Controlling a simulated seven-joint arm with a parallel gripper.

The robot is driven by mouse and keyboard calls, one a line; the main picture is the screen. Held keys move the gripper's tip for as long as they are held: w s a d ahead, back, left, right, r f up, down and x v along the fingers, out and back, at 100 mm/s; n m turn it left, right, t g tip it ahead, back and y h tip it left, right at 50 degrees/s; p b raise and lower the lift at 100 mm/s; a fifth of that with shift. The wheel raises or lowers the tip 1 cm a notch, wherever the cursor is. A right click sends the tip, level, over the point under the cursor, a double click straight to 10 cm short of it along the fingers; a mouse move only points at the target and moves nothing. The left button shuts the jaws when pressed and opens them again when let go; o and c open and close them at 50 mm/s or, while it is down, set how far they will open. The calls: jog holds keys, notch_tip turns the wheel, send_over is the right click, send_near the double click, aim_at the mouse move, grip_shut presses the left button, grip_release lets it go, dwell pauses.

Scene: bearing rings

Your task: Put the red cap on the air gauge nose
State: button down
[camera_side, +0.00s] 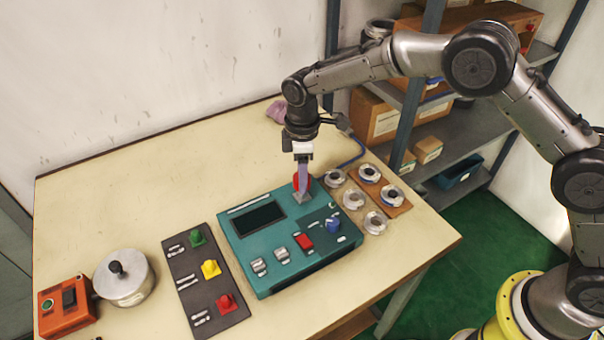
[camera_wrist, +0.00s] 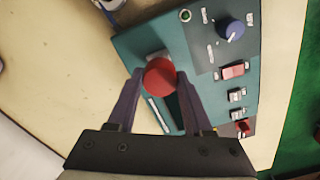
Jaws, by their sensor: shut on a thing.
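The teal air gauge (camera_side: 275,267) lies on the table with a dark screen, switches and a blue knob. It also shows in the wrist view (camera_wrist: 205,85). My gripper (camera_side: 302,190) points down over the gauge's far right corner. In the wrist view, my gripper (camera_wrist: 160,80) is shut on the round red cap (camera_wrist: 160,77). In the side view, the red cap (camera_side: 301,181) is partly hidden by the fingers. A grey part, seemingly the nose (camera_side: 304,198), shows just below the fingertips. I cannot tell whether the cap touches it.
A dark mat (camera_side: 190,270) left of the gauge bears green, yellow and red pieces. Several metal rings, some on a brown board (camera_side: 384,188), lie to the right. A round metal pot (camera_side: 125,280) and an orange box (camera_side: 65,306) stand at left. The table's far left is clear.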

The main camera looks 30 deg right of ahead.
jog(key=shift+f, duration=0.4)
jog(key=shift+f, duration=0.6)
jog(key=shift+f, duration=0.75)
dwell(1.4)
jog(key=shift+c, duration=1.1)
grip_release()
jog(key=shift+r, duration=0.1)
jog(key=shift+r, duration=3.7)
